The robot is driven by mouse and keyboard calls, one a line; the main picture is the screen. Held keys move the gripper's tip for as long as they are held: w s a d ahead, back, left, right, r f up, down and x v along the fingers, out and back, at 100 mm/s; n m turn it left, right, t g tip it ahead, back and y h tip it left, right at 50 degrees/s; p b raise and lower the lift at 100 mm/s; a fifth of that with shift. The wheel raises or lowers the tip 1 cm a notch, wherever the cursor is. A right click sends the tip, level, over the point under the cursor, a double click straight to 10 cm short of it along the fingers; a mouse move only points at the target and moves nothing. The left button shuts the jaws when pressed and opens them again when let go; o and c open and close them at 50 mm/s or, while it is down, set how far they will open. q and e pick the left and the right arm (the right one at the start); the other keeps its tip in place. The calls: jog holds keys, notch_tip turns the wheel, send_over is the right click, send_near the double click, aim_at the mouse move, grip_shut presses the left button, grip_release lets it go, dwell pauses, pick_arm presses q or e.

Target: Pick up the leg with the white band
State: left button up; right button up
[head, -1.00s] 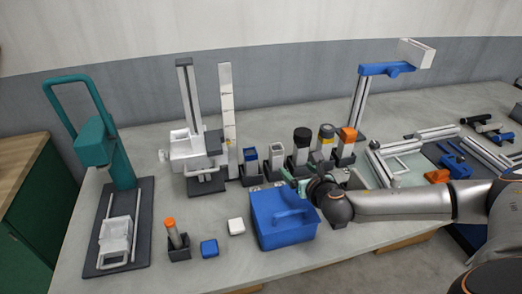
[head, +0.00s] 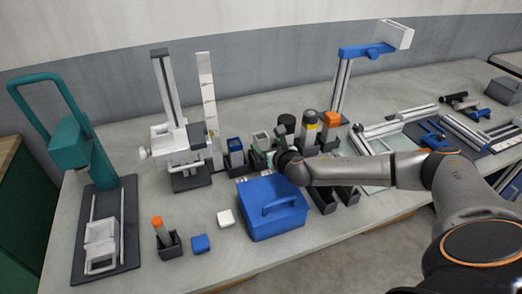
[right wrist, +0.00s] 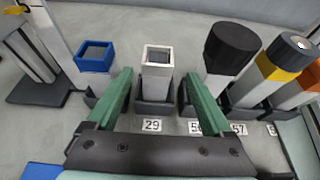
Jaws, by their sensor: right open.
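The leg with the white band (right wrist: 157,68) stands upright in a dark holder, behind a label reading 29. In the head view its top (head: 261,138) shows between the blue-banded and black-topped legs. My right gripper (right wrist: 157,80) is open, its green fingers on the left and right of the white-banded leg in the wrist view. Nothing is held, and I cannot tell how far the fingers reach around it. In the head view the gripper (head: 272,156) is just in front of the leg and hides its lower part. My left gripper is not in view.
Close neighbours are the blue-banded leg (right wrist: 95,58), the black-topped leg (right wrist: 230,50), the yellow-banded leg (right wrist: 275,65) and an orange-topped leg (head: 331,120). A blue box with a handle (head: 262,222) stands in front. A teal press (head: 75,150) stands far left.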

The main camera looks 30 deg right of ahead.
aim_at(263, 142)
jog(key=shift+x, duration=2.4)
jog(key=shift+w+a+r, duration=0.1)
jog(key=shift+a+r, duration=0.05)
grip_shut()
